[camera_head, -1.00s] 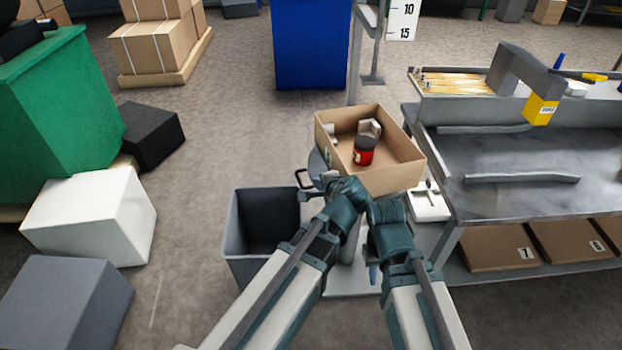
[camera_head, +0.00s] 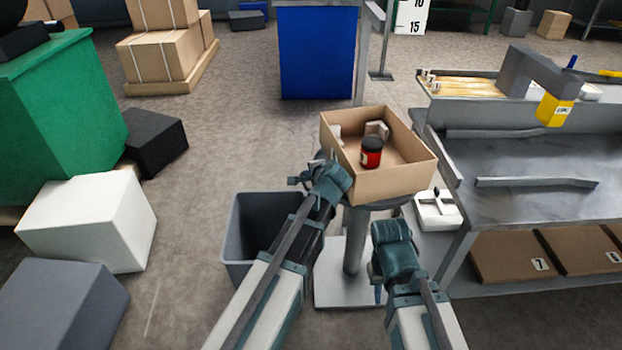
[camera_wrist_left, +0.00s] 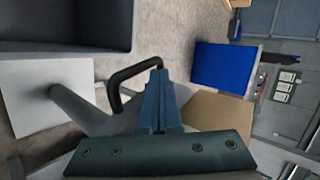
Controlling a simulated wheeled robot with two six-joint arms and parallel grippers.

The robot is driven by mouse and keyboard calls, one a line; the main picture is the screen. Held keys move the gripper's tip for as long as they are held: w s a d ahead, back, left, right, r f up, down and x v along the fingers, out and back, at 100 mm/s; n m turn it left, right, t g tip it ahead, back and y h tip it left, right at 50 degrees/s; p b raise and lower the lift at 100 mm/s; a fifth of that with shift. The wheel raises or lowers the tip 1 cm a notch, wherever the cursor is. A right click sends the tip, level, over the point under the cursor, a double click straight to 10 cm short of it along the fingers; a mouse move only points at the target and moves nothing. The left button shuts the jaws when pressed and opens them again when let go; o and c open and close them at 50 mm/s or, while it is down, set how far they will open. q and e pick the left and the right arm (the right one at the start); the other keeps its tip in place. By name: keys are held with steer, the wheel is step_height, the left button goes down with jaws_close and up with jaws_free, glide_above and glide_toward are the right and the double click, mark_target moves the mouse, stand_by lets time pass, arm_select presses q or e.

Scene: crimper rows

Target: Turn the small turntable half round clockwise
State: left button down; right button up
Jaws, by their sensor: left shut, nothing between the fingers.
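The small turntable is a grey disc (camera_head: 396,201) on a round post (camera_head: 353,240). An open cardboard box (camera_head: 388,186) covers most of it. A red jar with a black lid (camera_head: 371,153) stands in the box. In the left wrist view a black bent handle (camera_wrist_left: 116,82) sticks out at the turntable's edge (camera_wrist_left: 105,124). My left gripper (camera_head: 297,181) is shut and empty at the box's left side. Its fingers (camera_wrist_left: 157,95) are beside the handle; I cannot tell whether they touch. My right gripper (camera_head: 378,292) hangs low, right of the post, its fingers mostly hidden.
A grey open bin (camera_head: 239,225) stands below my left arm. A metal workbench (camera_head: 540,195) with numbered boxes under it is at the right. A white tray (camera_head: 436,222) lies between post and bench.

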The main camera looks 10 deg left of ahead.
arm_select(q)
steer(key=shift+w, duration=0.1)
steer(key=shift+m+t+h, duration=0.3)
steer(key=shift+m+h, duration=0.2)
steer(key=shift+m, duration=0.2)
steer(key=w, duration=0.1)
steer(key=w+a, duration=0.1)
steer(key=w, duration=0.1)
steer(key=w+a, duration=0.1)
steer(key=shift+w, duration=0.3)
steer(key=shift+s, duration=0.5)
steer(key=s+f+p+v, duration=0.1)
steer(key=p+v, duration=0.5)
steer(key=v, duration=0.6)
steer(key=shift+s+a+r, duration=0.2)
steer(key=shift+s+a, duration=0.05)
steer(key=shift+s, duration=0.1)
